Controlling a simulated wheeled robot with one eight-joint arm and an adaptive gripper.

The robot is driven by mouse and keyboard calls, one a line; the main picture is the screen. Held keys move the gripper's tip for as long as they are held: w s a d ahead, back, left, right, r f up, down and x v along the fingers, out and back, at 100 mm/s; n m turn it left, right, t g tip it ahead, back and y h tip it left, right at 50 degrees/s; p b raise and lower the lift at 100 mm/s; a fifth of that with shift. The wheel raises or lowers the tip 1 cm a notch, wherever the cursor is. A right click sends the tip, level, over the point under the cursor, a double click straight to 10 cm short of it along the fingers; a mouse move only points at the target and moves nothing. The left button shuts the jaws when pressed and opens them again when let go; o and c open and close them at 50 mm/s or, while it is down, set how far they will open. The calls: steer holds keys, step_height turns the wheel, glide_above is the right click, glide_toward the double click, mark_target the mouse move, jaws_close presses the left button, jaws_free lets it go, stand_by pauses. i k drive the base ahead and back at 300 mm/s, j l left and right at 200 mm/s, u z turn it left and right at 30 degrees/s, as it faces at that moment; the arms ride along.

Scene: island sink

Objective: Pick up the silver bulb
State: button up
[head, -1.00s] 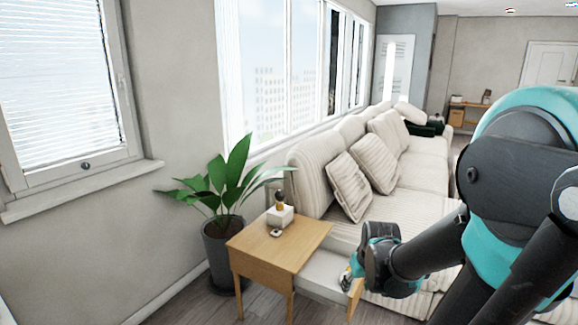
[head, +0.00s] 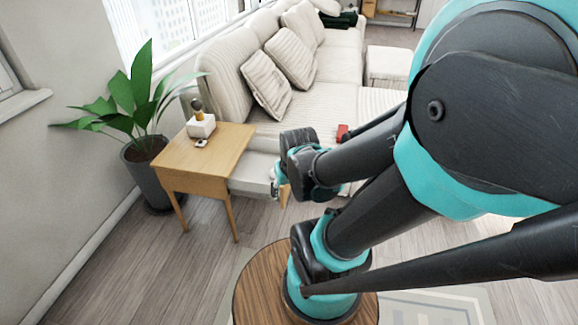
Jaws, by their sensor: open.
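A wooden side table (head: 232,141) stands beside the sofa. On it is a white block (head: 201,126) with a small gold-and-dark rounded object (head: 197,108) on top. A small pale item (head: 201,143) lies in front of the block. Either could be the silver bulb; they are too small to tell. The table's drawer (head: 252,172) is pulled out to the right. My gripper (head: 277,180) is at the drawer's outer end, partly hidden by my wrist. It is open, apart from the items on the tabletop; whether it touches the drawer is unclear.
A potted plant (head: 135,105) stands left of the table. The striped sofa (head: 308,105) is behind, with a red object (head: 342,131) on its seat area. A round wooden table (head: 258,286) is in the foreground under my arm. Floor is clear at lower left.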

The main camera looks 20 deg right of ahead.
mark_target(196, 104)
steer(key=i+j+z, duration=0.1)
steer(key=i+j, duration=0.7)
steer(key=i+j+z, duration=0.15)
steer(key=i+j, duration=0.6)
steer(key=j, duration=0.2)
